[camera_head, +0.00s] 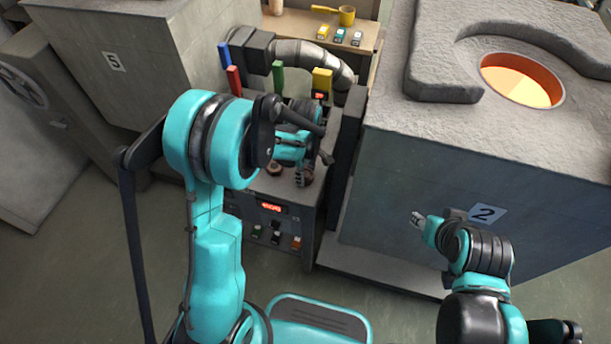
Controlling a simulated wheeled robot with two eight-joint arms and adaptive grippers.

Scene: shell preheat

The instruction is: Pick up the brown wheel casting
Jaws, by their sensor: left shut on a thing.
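My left gripper (304,177) reaches down over the top of the dark machine in the middle, its fingers shut on a small brownish thing that looks like the brown wheel casting; the fingers and wrist hide most of it. A small round brown piece (275,167) lies on the machine top just left of the fingers; I cannot tell what it is. My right gripper (417,218) is in front of the block marked 2, empty and away from the machine; its fingers are too small to read as open or shut.
The dark machine (268,207) has a red display and buttons on its front. Red, blue, green and yellow upright pieces stand behind it, near a grey pipe (315,57). The furnace block (440,180) with a glowing opening stands right. A grey block marked 5 stands left.

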